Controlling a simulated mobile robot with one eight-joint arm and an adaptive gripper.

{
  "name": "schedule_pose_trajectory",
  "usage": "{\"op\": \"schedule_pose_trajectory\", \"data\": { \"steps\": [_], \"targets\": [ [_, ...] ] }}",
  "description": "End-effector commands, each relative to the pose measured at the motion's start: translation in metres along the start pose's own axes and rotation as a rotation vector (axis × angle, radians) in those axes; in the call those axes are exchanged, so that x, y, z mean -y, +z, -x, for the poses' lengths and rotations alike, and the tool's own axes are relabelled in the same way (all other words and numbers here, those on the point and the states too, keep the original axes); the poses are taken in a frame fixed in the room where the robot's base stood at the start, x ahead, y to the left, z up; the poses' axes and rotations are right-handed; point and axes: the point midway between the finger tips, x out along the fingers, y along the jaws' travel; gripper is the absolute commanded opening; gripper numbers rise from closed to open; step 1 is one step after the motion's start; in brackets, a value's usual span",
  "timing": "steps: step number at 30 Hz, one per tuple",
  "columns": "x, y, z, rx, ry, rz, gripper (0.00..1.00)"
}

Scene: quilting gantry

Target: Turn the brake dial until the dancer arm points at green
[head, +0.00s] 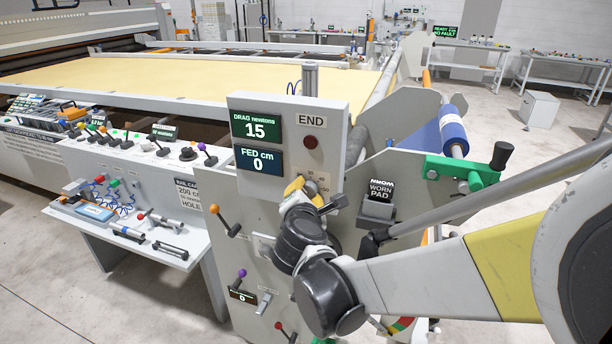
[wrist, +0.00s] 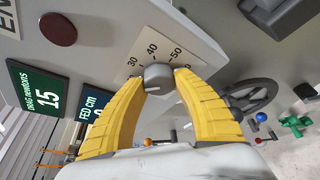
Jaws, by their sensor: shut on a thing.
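The brake dial (wrist: 158,77) is a grey knob on a pale plate marked 30, 40 and 50. In the wrist view my gripper (wrist: 160,84) has its two yellow fingers closed on either side of the knob. In the head view my gripper (head: 304,187) is at the panel's lower right, and the knob is mostly hidden by it. A coloured sector (head: 402,324) with red and green shows low behind my arm, partly covered. I cannot make out the dancer arm's pointer. The drag display (head: 256,126) reads 15 newtons.
The fed display (head: 259,160) reads 0 cm. A red button (head: 311,142) sits under the END label. A worn-pad box (head: 379,203) and a green crank (head: 462,171) are to the right. Ball-topped levers (head: 224,219) stick out below the panel. A handwheel (wrist: 255,95) is beside the dial.

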Motion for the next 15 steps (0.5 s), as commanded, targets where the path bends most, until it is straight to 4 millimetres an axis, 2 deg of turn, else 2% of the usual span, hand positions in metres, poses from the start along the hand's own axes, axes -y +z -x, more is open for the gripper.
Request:
{"op": "schedule_pose_trajectory", "data": {
  "steps": [13,14,15],
  "targets": [
    [-0.0002,0.0003,-0.0003,0.001,0.004,-0.011,0.05],
    [-0.0002,0.0003,-0.0003,0.001,0.004,-0.011,0.41],
    [-0.0002,0.0003,-0.0003,0.001,0.004,-0.011,0.53]
  ]
}}
